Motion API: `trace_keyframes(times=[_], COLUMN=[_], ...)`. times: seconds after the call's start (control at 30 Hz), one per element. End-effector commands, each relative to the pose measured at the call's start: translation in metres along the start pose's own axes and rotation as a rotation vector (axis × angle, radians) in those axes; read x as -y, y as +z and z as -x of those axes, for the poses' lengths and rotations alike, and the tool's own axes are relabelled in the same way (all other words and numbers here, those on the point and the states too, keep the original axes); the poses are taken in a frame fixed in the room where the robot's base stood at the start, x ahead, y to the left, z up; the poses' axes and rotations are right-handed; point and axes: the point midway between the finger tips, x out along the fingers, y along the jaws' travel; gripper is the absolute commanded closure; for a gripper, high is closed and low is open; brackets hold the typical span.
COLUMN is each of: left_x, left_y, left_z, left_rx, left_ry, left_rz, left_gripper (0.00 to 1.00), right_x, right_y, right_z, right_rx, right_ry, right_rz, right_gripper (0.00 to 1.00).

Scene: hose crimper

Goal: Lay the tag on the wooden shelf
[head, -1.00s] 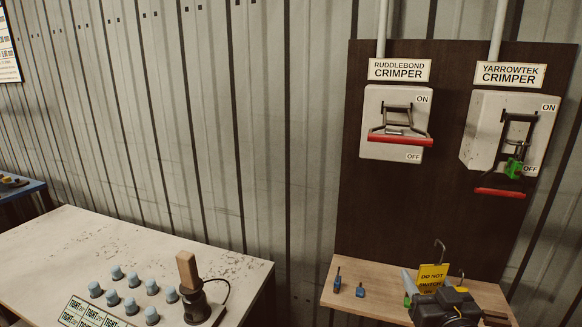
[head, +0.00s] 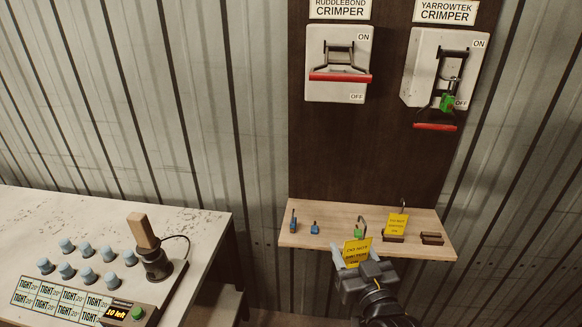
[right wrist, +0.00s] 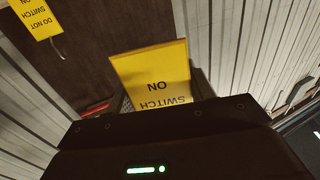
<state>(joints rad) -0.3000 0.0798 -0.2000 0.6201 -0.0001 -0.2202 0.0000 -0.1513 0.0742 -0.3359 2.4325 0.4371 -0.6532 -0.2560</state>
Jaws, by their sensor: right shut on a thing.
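My right gripper (head: 352,264) is shut on a yellow tag (head: 356,250) with black lettering, in front of the shelf's front edge in the head view. The tag stands up from the fingers and its top overlaps the shelf edge in the picture; I cannot tell whether it touches. The right wrist view shows the held tag (right wrist: 155,75) upside down, with "SWITCH" and "ON" readable. The wooden shelf (head: 270,236) is a light board below the dark panel. A second yellow tag (head: 397,224) stands on it; it also shows in the right wrist view (right wrist: 36,16). My left gripper is out of view.
On the shelf are two blue items (head: 293,221) (head: 315,229), a green padlock (head: 360,232) behind the held tag, and a brown block (head: 432,238). A green padlock (head: 447,103) hangs on the Yarrowtek switch. A worktable (head: 190,225) stands at left.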

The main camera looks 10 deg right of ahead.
Motion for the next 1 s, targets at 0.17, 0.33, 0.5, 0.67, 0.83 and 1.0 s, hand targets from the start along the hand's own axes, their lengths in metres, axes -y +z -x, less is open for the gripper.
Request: trace_keyframes(times=[0.17,0.33,0.5,0.67,0.83,1.0], left_x=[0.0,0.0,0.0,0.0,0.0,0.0], left_y=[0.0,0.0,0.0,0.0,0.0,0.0], left_z=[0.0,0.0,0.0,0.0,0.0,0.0], left_rx=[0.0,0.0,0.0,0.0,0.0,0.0], left_ry=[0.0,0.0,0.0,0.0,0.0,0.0], left_rz=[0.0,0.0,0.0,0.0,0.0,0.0], left_gripper=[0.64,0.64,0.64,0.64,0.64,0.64], right_x=[0.007,0.04,0.085,0.12,0.142,0.151], right_y=[-0.003,-0.014,-0.029,-0.039,-0.045,-0.046], right_z=[0.001,0.007,0.015,0.021,0.025,0.028], right_rx=[-0.002,-0.006,-0.008,-0.007,-0.005,0.0], right_ry=[-0.037,-0.188,-0.4,-0.559,-0.656,-0.696], right_rz=[0.002,0.008,0.014,0.011,0.006,0.003], right_gripper=[0.65,0.65,0.65,0.65,0.65,0.65])
